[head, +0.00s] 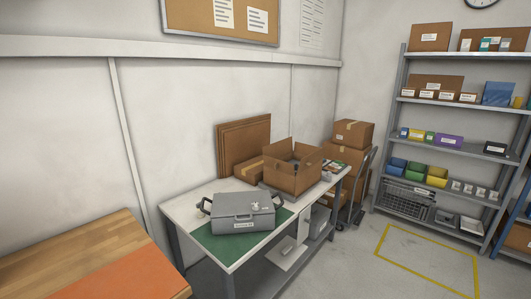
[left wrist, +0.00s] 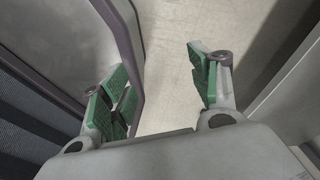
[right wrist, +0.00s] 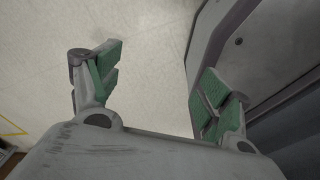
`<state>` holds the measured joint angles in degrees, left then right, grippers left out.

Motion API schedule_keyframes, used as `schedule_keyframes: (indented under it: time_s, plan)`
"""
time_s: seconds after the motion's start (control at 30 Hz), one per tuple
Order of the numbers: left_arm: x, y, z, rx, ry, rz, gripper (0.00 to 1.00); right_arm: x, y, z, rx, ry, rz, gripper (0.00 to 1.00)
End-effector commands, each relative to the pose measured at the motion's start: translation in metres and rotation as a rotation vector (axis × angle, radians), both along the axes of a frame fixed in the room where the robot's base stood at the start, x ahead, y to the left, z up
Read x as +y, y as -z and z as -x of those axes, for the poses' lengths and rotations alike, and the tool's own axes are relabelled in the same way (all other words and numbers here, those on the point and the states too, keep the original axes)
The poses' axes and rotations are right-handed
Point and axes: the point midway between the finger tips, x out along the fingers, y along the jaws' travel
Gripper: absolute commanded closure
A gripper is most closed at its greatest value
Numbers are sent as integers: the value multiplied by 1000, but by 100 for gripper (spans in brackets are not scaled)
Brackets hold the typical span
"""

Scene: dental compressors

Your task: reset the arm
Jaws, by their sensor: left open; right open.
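My left gripper (left wrist: 165,90) shows in the left wrist view with its green-padded fingers wide apart and nothing between them. My right gripper (right wrist: 155,90) shows in the right wrist view, also open and empty above the pale floor. Neither gripper shows in the head view. A grey case (head: 240,213) with dark handles stands shut on a green mat (head: 215,246) on the white workbench (head: 184,210).
An open cardboard box (head: 292,178) stands behind the case. A wooden table (head: 80,255) with an orange mat (head: 125,276) is at the lower left. A stocked shelf rack (head: 398,95) stands at the right. Floor inside the yellow outline (head: 425,262) is clear.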

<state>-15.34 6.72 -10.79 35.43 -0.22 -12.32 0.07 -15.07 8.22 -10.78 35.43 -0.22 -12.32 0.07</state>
Motion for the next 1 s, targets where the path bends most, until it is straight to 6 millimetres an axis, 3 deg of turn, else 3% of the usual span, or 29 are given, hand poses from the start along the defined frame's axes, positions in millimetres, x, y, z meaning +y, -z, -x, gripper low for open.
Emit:
schedule_keyframes:
  time_s: [0.1, 0.2, 1.0]
  plan:
    - [8, 12, 8, 9, 3, -8, 38, 14, 14, 11, 11, 5, -15, 21]
    - [8, 16, 12, 13, 3, -9, 38, 16, 18, 16, 17, 5, -17, 21]
    - [8, 16, 14, 15, 3, -9, 38, 16, 18, 19, 19, 4, -17, 21]
